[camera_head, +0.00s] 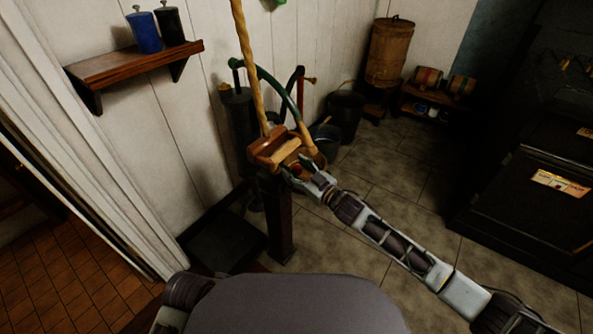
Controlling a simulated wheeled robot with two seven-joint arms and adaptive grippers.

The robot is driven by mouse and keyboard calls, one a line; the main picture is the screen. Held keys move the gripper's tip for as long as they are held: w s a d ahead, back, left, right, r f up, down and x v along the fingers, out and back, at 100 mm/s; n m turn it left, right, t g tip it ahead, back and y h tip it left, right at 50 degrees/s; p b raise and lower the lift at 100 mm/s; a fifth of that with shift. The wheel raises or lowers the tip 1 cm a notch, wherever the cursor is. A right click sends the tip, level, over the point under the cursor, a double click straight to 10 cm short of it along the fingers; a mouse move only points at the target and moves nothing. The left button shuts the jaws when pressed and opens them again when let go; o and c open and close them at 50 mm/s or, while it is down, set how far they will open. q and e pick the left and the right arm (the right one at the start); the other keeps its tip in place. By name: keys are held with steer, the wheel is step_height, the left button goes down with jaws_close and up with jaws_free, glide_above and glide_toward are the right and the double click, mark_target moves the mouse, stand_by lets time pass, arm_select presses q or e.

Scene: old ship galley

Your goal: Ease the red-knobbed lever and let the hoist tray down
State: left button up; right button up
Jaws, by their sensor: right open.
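My right gripper (298,170) is open at the head of a dark post (281,225), beside a wooden winch (268,148) with a pale drum (286,152). A small red spot, which may be the lever's red knob (297,168), shows between or just behind its fingers. I cannot tell whether they touch it. The lever's shaft is not clear. A thick rope (246,60) runs from the winch up out of view. No hoist tray can be made out for sure. My left gripper is not in view.
A dark low slab (226,243) lies left of the post. A green curved pipe (275,82) and dark buckets (345,112) stand behind the winch. A shelf (135,70) with two canisters hangs on the left wall. A black stove (525,190) stands right. The tiled floor between is clear.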

steer(key=c, duration=1)
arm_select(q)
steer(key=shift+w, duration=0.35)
arm_select(e)
jaws_close()
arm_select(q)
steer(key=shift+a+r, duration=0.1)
